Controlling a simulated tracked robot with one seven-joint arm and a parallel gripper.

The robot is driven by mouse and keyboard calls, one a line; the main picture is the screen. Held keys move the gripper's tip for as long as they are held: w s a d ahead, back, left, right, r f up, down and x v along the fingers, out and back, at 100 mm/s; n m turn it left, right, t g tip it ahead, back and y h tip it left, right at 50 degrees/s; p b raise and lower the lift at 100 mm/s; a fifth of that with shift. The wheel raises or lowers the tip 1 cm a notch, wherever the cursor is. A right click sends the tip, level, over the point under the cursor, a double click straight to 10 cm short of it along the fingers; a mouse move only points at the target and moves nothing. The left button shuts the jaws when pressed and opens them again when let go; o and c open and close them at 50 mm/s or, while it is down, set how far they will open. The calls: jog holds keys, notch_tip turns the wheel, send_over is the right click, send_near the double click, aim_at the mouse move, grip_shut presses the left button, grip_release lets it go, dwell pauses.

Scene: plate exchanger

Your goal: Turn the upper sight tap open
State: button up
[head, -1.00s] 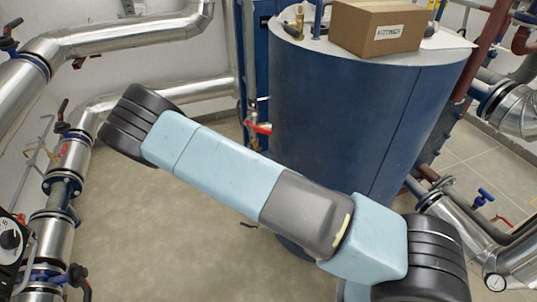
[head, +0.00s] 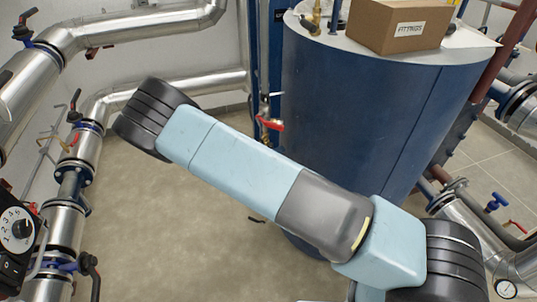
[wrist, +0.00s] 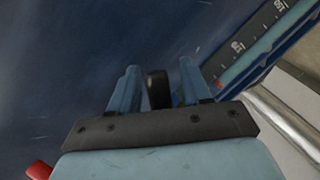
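In the wrist view, my gripper (wrist: 158,88) shows two blue fingers standing apart. A dark, rounded, upright piece (wrist: 158,90) lies between them, with a visible gap on each side. It may be a tap handle; I cannot tell whether it is the upper sight tap. A scale strip with numbers and tick marks (wrist: 250,48) runs diagonally on the right, in a blue frame. A red piece (wrist: 38,170) shows at the lower left. In the head view, my gripper is out of sight. A red lever (head: 269,124) sits at the left side of the blue tank (head: 360,110).
A cardboard box (head: 398,25) and a brass fitting (head: 311,22) are on the tank's top. Silver pipes (head: 130,28) with valves line the left wall. A dial box (head: 22,230) is at the lower left. The floor (head: 170,235) left of the tank is mostly clear.

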jog(key=v, duration=1.3)
jog(key=shift+s+a, duration=0.3)
jog(key=shift+c, duration=0.4)
